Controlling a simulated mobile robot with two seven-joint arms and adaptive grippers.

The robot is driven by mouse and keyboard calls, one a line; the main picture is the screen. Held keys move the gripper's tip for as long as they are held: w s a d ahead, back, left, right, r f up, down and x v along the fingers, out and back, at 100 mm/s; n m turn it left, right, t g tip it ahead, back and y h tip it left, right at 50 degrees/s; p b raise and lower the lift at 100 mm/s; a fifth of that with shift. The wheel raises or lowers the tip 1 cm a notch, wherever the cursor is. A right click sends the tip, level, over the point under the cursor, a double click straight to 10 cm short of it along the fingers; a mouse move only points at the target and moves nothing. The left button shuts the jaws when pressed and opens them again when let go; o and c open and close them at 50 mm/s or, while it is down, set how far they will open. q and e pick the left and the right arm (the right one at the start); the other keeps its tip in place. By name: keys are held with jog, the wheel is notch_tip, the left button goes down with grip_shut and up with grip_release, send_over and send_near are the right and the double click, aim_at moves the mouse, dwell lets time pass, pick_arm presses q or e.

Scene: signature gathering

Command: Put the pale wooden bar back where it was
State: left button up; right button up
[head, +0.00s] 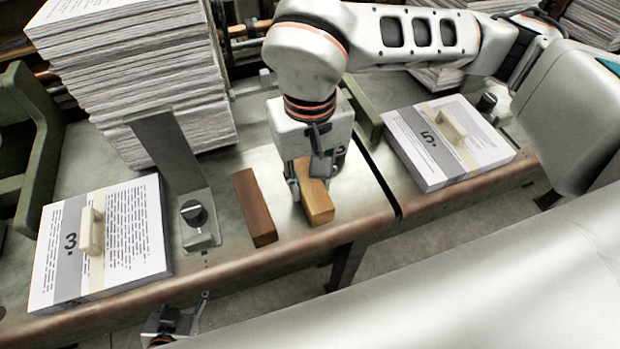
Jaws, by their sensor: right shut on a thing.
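The pale wooden bar (318,208), light orange-brown, is at the bench's front part, right of a dark brown wooden bar (253,207). My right gripper (311,188) reaches down from above and is shut on the pale bar. The gripper covers the bar's far end. The bar lies roughly parallel to the dark bar, with a gap between them. I cannot tell whether its underside touches the bench. My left gripper (178,318) is low at the bottom edge, in front of the bench and partly cut off; its jaw opening is unclear.
The metal bench (225,225) has a brown front edge. Paper stack 3 (140,215) is at left and stack 5 (410,135) at right, each with a small wooden handle. A tall paper pile (150,75) stands behind. A knobbed bracket (185,180) stands left of the bars.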

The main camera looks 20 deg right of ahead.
aim_at(310, 181)
jog(key=shift+f, duration=0.2)
jog(key=shift+f, duration=0.15)
jog(key=o, duration=1.1)
jog(key=shift+r, duration=0.6)
notch_tip(310, 181, up, 11)
jog(key=shift+r+b, duration=0.1)
jog(key=shift+b, duration=0.35)
jog(key=shift+s, duration=0.1)
